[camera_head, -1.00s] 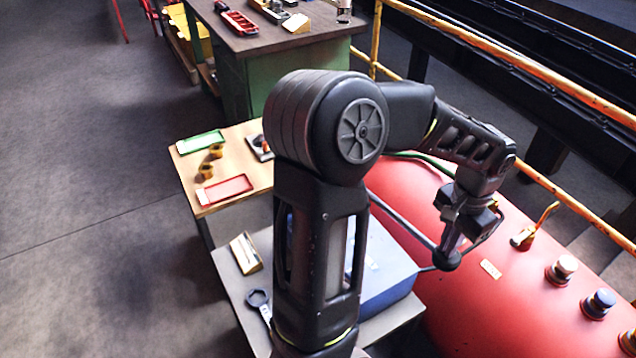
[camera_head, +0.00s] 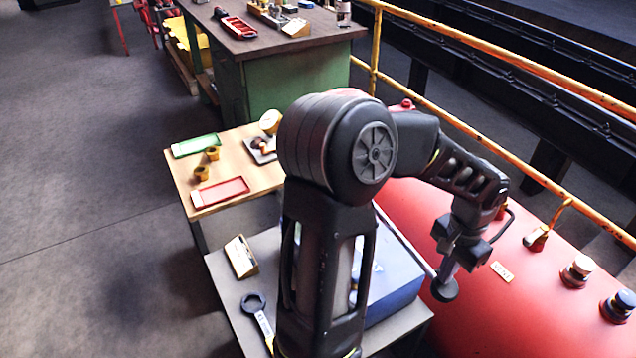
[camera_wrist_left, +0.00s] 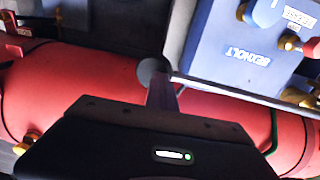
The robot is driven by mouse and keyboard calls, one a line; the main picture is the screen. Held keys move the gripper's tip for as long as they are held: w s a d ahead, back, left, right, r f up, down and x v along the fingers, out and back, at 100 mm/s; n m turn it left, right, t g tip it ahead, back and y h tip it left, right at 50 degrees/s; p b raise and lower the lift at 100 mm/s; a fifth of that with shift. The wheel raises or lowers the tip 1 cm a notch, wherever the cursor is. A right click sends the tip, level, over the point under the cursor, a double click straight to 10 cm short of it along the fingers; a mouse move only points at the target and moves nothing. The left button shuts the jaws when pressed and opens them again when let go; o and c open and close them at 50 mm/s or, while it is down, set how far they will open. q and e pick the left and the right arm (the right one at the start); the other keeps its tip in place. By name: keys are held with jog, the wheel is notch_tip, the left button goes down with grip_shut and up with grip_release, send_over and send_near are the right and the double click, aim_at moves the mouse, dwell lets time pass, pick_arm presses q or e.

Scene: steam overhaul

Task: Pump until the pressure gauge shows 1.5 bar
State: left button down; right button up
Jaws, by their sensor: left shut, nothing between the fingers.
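The blue pump box (camera_head: 398,284) stands on a grey table beside the red tank. It also shows at the upper right of the left wrist view (camera_wrist_left: 225,60). A thin grey lever (camera_head: 405,243) runs from it to a dark round knob (camera_head: 445,291), which shows in the left wrist view too (camera_wrist_left: 153,70). My left gripper (camera_head: 448,274) is shut and empty, its fingertips at the knob; I cannot tell whether they touch. My left arm hides part of the box. I make out no readable pressure gauge. My right gripper is not in view.
The red tank (camera_head: 480,318) carries several valves and a small plate (camera_head: 502,272). A yellow railing (camera_head: 530,182) runs behind it. A wooden table (camera_head: 228,150) holds red and green trays. A wrench (camera_head: 258,318) lies on the grey table. The floor at left is clear.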

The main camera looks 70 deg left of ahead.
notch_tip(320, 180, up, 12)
jog(key=p, duration=1.2)
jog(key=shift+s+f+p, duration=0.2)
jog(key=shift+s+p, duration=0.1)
jog(key=shift+p, duration=0.05)
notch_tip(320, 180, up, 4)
jog(key=p, duration=0.4)
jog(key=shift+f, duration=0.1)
